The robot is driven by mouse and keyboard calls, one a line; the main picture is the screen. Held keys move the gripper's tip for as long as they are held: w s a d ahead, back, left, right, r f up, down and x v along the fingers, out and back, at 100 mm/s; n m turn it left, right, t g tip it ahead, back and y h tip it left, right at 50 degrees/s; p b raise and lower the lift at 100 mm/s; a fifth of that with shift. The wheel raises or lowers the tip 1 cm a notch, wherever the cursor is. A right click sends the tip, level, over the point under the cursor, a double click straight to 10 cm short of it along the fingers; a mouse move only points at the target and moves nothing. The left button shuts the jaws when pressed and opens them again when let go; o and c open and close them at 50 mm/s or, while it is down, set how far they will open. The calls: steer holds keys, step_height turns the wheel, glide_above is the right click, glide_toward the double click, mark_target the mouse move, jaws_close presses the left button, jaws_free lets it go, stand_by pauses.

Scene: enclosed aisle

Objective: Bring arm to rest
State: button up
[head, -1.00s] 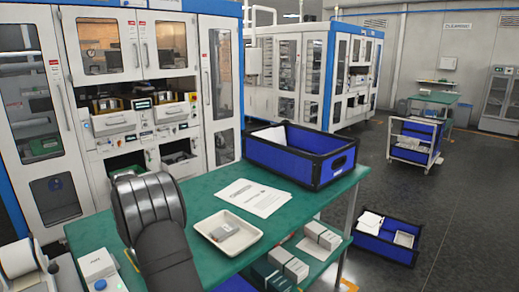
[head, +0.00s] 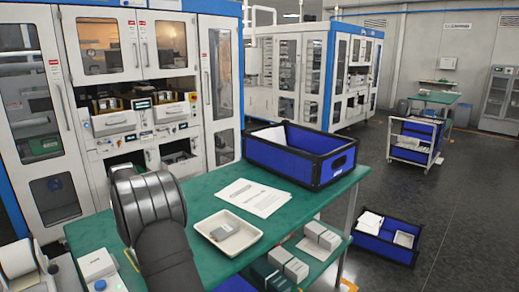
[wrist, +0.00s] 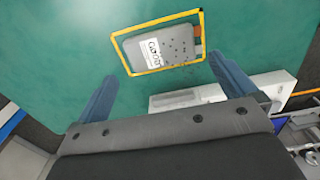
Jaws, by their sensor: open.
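My gripper (wrist: 160,68) shows in the wrist view with its two blue-grey fingers spread apart and nothing between them. It is over the green table (wrist: 60,45). A grey flat item (wrist: 163,49) with a white label lies inside a yellow rectangular outline (wrist: 154,72) just beyond the fingertips, apart from them. In the head view my dark arm stands at the lower left in front of the green table (head: 195,190), and my gripper is hidden there.
On the table are a white tray (head: 213,239) holding a small grey item, papers (head: 252,196) and a blue crate (head: 300,162). White boxes (head: 318,236) sit on a lower shelf. Another blue crate (head: 384,249) is on the floor. White cabinets (head: 220,95) stand behind.

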step_height(320, 180, up, 6)
step_height(320, 180, down, 12)
steer(key=shift+r, duration=0.1)
steer(key=r, duration=0.5)
steer(key=shift+d, duration=0.25)
steer(key=d+r, duration=0.6)
steer(key=d, duration=0.4)
steer(key=s+d+m, duration=1.2)
steer(key=d+m, duration=0.2)
steer(key=m, duration=0.3)
steer(key=shift+w+a+f, duration=0.1)
steer(key=shift+a+f, duration=0.25)
steer(key=shift+a, duration=0.3)
steer(key=shift+w+a+f, duration=0.1)
steer(key=shift+a+f, duration=0.25)
steer(key=shift+a, duration=0.25)
steer(key=shift+w+a+f, duration=0.1)
steer(key=shift+a+f, duration=0.25)
steer(key=shift+a, duration=0.3)
